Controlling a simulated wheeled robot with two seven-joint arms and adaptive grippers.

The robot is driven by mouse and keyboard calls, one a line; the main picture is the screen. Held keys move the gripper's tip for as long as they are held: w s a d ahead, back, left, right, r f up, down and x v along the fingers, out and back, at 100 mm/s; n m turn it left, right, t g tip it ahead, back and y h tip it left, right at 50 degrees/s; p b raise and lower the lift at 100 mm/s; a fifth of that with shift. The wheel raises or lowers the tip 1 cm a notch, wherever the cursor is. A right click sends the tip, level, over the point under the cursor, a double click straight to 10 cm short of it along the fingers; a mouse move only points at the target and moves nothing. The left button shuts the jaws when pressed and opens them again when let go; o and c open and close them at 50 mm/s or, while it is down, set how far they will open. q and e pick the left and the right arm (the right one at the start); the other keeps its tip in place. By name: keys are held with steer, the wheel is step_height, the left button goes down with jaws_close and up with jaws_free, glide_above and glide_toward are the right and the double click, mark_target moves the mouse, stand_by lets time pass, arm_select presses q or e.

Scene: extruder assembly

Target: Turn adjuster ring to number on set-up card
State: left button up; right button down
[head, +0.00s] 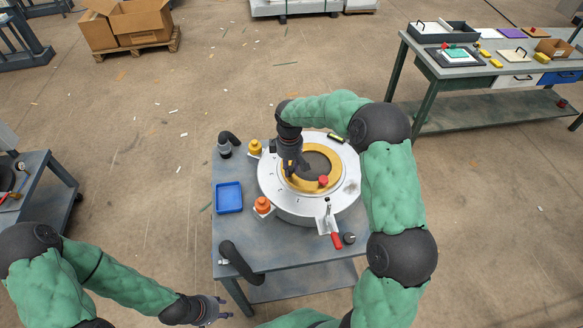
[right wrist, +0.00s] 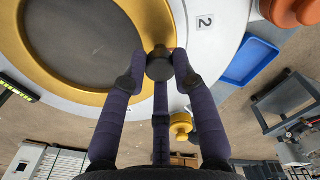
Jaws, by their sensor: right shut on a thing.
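The adjuster ring (head: 300,184) is a gold ring around a dark disc, set in a round white housing (head: 270,185). In the right wrist view the ring (right wrist: 95,98) carries a dark round knob (right wrist: 159,66). My right gripper (right wrist: 159,76) is shut on this knob, with a finger on each side. In the head view my right gripper (head: 290,166) is over the ring's left side. A number plate (right wrist: 205,22) reading 2 is on the white housing beside the ring. My left gripper (head: 222,308) is empty and looks open, away from the ring. I cannot make out a set-up card.
The housing stands on a grey table (head: 230,252) with a blue tray (head: 229,197), an orange knob (head: 262,205), a yellow knob (head: 255,147) and a red-handled clamp (head: 336,240). A small dark display (head: 335,137) is behind the ring. A workbench (head: 490,70) stands far right.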

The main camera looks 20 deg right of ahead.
steer(key=shift+w+m+p, duration=0.3)
steer(key=shift+w+m, duration=1.35)
steer(key=shift+m, duration=0.45)
steer(key=c, duration=1)
jaws_free()
steer(key=shift+d, duration=0.1)
step_height(320, 180, up, 12)
steer(key=shift+w, duration=0.1)
